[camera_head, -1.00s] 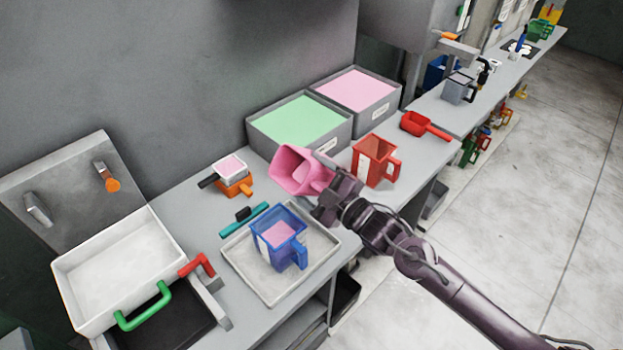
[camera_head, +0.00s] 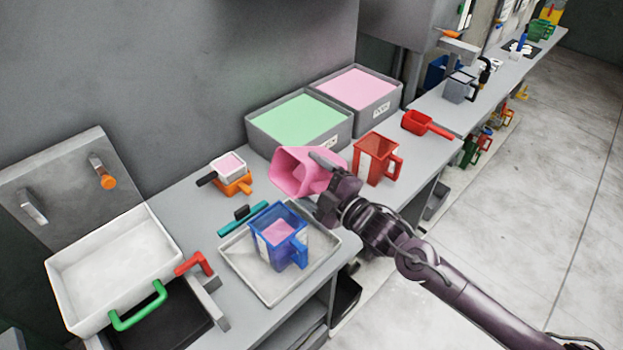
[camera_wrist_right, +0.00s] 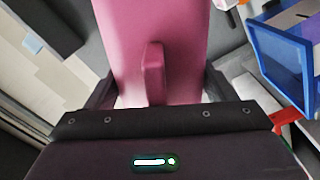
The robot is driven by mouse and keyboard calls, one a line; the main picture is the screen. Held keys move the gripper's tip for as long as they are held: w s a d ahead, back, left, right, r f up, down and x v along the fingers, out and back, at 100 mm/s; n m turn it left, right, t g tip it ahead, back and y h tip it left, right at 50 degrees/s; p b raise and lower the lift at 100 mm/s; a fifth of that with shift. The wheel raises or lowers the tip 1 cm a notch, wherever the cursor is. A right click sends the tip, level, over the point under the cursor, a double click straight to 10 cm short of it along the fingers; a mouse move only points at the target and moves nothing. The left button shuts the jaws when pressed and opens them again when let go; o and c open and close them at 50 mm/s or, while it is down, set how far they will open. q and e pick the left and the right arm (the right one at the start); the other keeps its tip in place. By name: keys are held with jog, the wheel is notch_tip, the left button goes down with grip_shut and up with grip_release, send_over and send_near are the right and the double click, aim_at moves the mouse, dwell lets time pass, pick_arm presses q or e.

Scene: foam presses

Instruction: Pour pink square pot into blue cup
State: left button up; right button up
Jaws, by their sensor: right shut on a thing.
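The pink square pot (camera_head: 300,172) is held in the air, tilted on its side with its mouth toward the left. My right gripper (camera_head: 328,180) is shut on its handle, which also shows between the fingers in the right wrist view (camera_wrist_right: 154,75). The blue cup (camera_head: 278,238) stands upright on a grey tray, below the pot in the head view, with pink material (camera_head: 279,231) inside. The blue cup also shows at the right of the right wrist view (camera_wrist_right: 280,65). The pot's inside is hidden. My left gripper is not in view.
A grey tray (camera_head: 262,285) lies under the blue cup. A red cup (camera_head: 376,160) stands right of the pot. Bins of green (camera_head: 299,120) and pink (camera_head: 356,87) material stand behind. A teal-handled tool (camera_head: 243,219) lies near the tray; a white pan (camera_head: 115,268) is at left.

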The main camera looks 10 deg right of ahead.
aim_at(306, 197)
jog(key=shift+s+a+f+n+b, duration=0.2)
jog(key=shift+f+n+b, duration=0.75)
jog(key=shift+n+b, duration=0.45)
jog(key=shift+s+a+f+n+b, duration=0.1)
jog(key=shift+a+f+n+b, duration=0.1)
jog(key=shift+f+n+b, duration=0.95)
jog(key=shift+s+a+n+b, duration=0.15)
jog(key=shift+a+n+b, duration=0.1)
jog(key=shift+n+b, duration=0.75)
